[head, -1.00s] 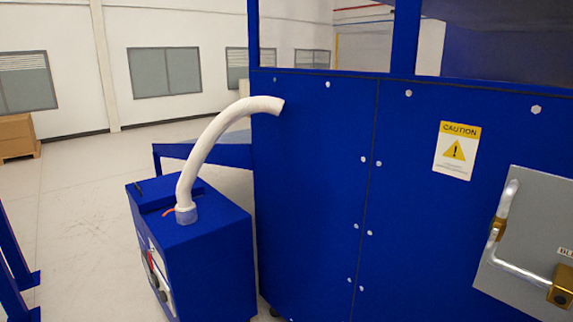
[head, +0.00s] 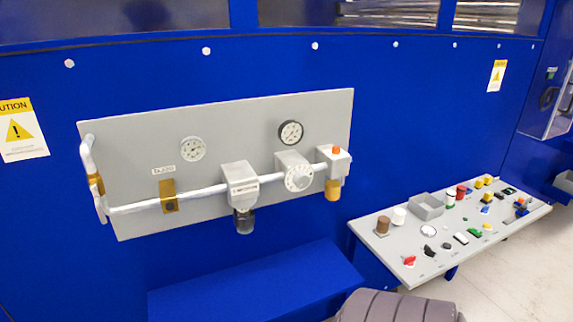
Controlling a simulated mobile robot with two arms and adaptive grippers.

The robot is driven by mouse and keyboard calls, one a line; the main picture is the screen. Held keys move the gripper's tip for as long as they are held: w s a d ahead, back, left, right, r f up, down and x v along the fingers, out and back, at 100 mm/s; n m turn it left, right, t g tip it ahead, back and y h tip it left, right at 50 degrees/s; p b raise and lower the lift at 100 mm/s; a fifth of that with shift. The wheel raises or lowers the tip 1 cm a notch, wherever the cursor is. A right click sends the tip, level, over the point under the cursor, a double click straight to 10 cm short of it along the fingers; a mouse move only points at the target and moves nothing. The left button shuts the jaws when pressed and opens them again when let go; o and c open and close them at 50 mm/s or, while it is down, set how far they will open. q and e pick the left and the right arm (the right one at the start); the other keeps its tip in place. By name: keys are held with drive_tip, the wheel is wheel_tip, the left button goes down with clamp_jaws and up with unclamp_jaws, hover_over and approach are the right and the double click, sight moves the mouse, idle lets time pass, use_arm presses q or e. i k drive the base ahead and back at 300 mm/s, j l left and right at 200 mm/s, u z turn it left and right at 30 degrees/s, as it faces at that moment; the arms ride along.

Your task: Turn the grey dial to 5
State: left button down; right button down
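A round light-grey dial (head: 299,178) with marks around its rim sits on the pipe of a grey panel (head: 120,219) on the blue machine wall. The numbers on it are too small to read, so its setting cannot be told. Left of it on the same pipe is a grey block with a dark lower bowl (head: 243,221). Right of it is a fitting with an orange top (head: 336,151) and a brass lower part. Two round gauges, one white (head: 193,149) and one dark-rimmed (head: 291,133), are above the pipe. Neither of my grippers is in view.
A control desk (head: 399,262) with several coloured buttons and knobs juts out at the right. A blue ledge (head: 250,285) runs below the panel. A grey ribbed rounded thing (head: 398,306) is at the bottom edge. Open floor (head: 515,268) shows at the far right.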

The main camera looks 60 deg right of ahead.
sight(301, 180)
drive_tip(key=z, duration=1.65)
